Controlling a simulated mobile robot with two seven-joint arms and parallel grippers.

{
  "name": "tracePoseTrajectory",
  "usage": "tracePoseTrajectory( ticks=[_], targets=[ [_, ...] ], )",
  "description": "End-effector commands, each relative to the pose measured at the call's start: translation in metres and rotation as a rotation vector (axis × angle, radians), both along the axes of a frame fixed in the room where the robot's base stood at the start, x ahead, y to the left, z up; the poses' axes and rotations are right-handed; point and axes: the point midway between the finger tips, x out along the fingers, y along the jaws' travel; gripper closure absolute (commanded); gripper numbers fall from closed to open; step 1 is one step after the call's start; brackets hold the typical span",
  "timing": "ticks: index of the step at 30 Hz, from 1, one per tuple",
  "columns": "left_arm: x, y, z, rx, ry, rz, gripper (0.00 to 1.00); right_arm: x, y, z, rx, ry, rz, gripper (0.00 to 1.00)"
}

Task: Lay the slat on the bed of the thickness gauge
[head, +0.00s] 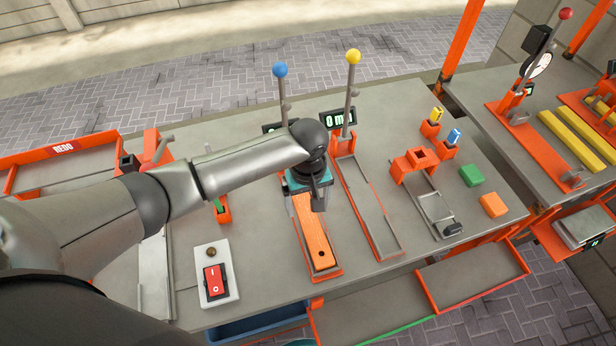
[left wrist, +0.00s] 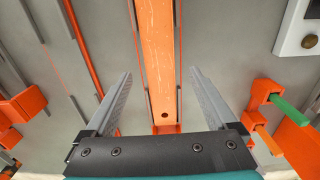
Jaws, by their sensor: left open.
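The orange slat (head: 315,235), with a dark hole near its front end, lies lengthwise in the narrow tray of the blue-knobbed lever station (head: 280,70). The slat also shows in the left wrist view (left wrist: 157,55), between the fingers. My left gripper (head: 318,203) is open over the slat's back part, fingers apart on both sides of it and holding nothing. The arm hides the slat's far end. To the right, the yellow-knobbed lever station (head: 353,57) has a long, empty grey bed (head: 366,208) and a display reading 0. My right gripper is not in view.
A red rocker switch (head: 214,281) stands at the front left. An orange clamp fixture (head: 414,162), a green block (head: 471,176) and an orange block (head: 493,205) are to the right. An orange REDO tray (head: 62,150) is at the left.

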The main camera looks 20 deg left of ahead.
Motion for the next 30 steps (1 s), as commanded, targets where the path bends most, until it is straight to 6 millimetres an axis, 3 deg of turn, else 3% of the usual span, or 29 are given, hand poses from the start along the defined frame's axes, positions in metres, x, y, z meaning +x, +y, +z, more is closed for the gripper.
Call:
tracePoseTrajectory(
  ticks=[1, 6, 12, 18, 30],
  targets=[
    [0.001, 0.0, 0.017, -0.002, -0.004, -0.002, 0.09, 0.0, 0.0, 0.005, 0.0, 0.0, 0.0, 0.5],
    [0.001, 0.0, 0.058, -0.002, -0.004, -0.002, 0.09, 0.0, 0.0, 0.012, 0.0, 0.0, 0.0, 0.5],
    [0.001, 0.0, 0.094, -0.001, -0.004, -0.001, 0.09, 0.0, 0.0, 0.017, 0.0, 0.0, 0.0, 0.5],
    [0.0, 0.0, 0.109, -0.001, -0.001, -0.001, 0.09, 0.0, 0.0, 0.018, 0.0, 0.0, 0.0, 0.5],
    [0.0, 0.0, 0.11, -0.001, -0.001, -0.001, 0.09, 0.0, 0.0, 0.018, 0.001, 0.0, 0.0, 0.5]
  ],
)
